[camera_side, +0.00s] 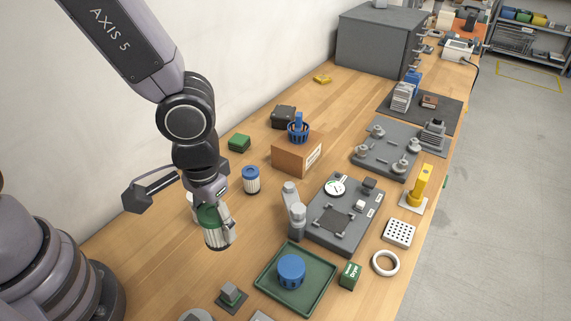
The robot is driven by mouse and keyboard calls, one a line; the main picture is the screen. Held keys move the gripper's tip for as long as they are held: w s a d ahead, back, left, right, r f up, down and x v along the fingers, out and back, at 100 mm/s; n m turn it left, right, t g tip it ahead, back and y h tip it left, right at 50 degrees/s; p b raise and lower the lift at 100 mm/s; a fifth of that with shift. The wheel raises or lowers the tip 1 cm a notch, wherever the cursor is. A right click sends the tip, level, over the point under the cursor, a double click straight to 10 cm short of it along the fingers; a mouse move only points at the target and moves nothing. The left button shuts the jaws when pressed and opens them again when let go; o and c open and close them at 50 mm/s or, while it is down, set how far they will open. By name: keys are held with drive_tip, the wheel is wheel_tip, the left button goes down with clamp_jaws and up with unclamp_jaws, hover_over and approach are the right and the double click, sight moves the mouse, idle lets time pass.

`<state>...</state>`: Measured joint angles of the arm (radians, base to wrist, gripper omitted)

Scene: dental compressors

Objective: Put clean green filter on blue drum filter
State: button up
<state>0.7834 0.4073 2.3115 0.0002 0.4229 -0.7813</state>
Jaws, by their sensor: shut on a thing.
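My gripper (213,221) is shut on the clean green filter (209,214), which has a green top and a pale pleated body. It holds the filter over the left part of the table, and the fingers hide part of it. I cannot tell whether the filter's lower end touches the table. A blue drum (291,271) stands in a green tray in front, to the right of and apart from my gripper. A blue-topped white pleated filter (251,180) stands upright on the table just behind and right of my gripper.
The green tray (262,283) has a raised rim. Grey cylinders (293,208) and a grey plate with a gauge (349,223) stand right of my gripper.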

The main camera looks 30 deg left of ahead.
drive_tip(key=w+d+f, duration=0.7)
drive_tip(key=w+f, duration=0.1)
drive_tip(key=shift+d+f, duration=0.25)
drive_tip(key=shift+d, duration=0.15)
drive_tip(key=shift+w+d+f, duration=0.15)
drive_tip(key=shift+f, duration=1.6)
drive_tip(key=shift+f, duration=0.2)
drive_tip(key=o, duration=1)
